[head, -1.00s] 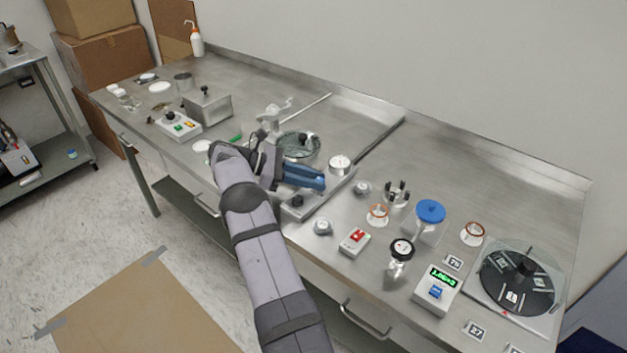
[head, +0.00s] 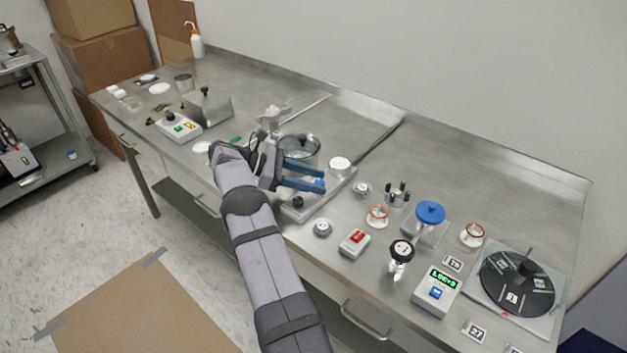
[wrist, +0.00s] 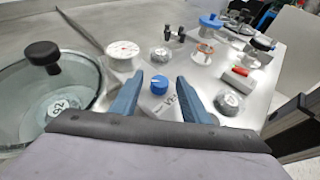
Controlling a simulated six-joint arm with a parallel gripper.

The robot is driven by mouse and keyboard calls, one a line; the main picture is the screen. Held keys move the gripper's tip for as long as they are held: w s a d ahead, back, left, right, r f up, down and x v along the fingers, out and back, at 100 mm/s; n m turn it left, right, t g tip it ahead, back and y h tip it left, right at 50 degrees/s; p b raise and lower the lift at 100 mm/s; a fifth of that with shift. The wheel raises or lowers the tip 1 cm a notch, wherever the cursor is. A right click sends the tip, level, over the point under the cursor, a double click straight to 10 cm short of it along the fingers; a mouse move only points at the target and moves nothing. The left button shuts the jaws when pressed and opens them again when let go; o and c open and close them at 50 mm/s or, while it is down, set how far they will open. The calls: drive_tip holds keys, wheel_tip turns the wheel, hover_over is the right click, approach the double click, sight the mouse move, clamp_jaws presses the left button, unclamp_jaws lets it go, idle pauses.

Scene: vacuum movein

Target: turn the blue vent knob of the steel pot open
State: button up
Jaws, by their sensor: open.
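The steel pot (head: 283,157) has a round glass lid with a black knob; its lid (wrist: 35,112) fills the left of the wrist view. The blue vent knob (wrist: 159,84) stands on the steel plate beside the pot, with partly hidden lettering near it. My gripper (wrist: 162,88) is open, with one blue finger on each side of the knob in the wrist view. A gap shows between knob and fingers; I cannot tell whether they are at its height. In the head view my gripper (head: 323,178) is over the plate, and its fingers partly hide the knob.
A white dial gauge (head: 339,164) and a black knob (head: 298,202) are close to my fingers. To the right are a red-switch box (head: 355,242), a blue-topped fitting (head: 430,212) and a turntable (head: 517,283). A steel box (head: 208,106) stands to the left.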

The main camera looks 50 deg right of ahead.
wheel_tip(320, 180, up, 10)
drive_tip(key=shift+b, duration=0.3)
idle(0.4)
